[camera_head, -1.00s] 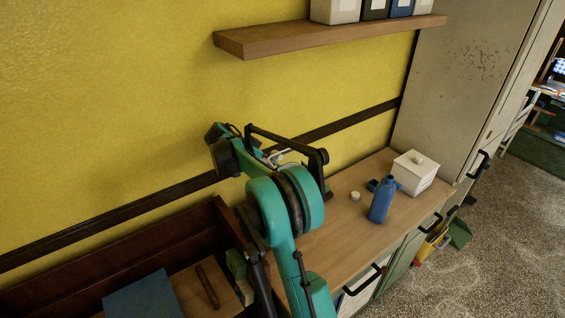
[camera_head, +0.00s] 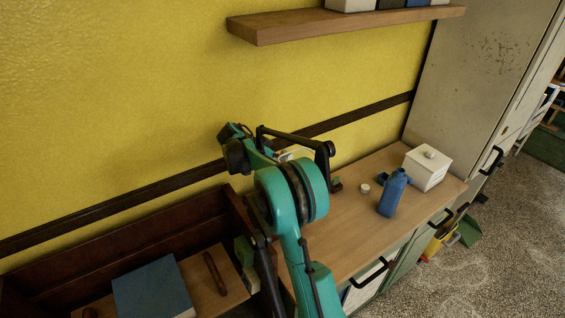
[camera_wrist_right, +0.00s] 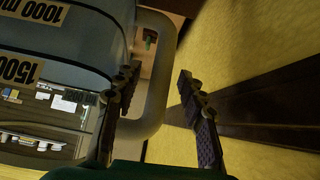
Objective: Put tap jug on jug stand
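The jug (camera_wrist_right: 65,35) fills the left of the right wrist view, grey and see-through, with printed labels including "1000 ml" and "1500". Its pale looped handle (camera_wrist_right: 157,85) lies between the two fingers of my right gripper (camera_wrist_right: 160,110), which stand apart with room on the right side. In the head view my teal arm hides most of that spot; only a small pale shape shows behind it, and I cannot tell if it is the jug. No jug stand can be made out. My left gripper is not in view.
The wooden counter (camera_head: 350,230) holds a blue bottle (camera_head: 393,194), a white lidded box (camera_head: 427,166) and a small pale round item (camera_head: 365,188). A shelf (camera_head: 340,22) hangs above. At lower left, a dark wooden trough holds a blue book (camera_head: 152,291). A tall cabinet (camera_head: 472,75) stands right.

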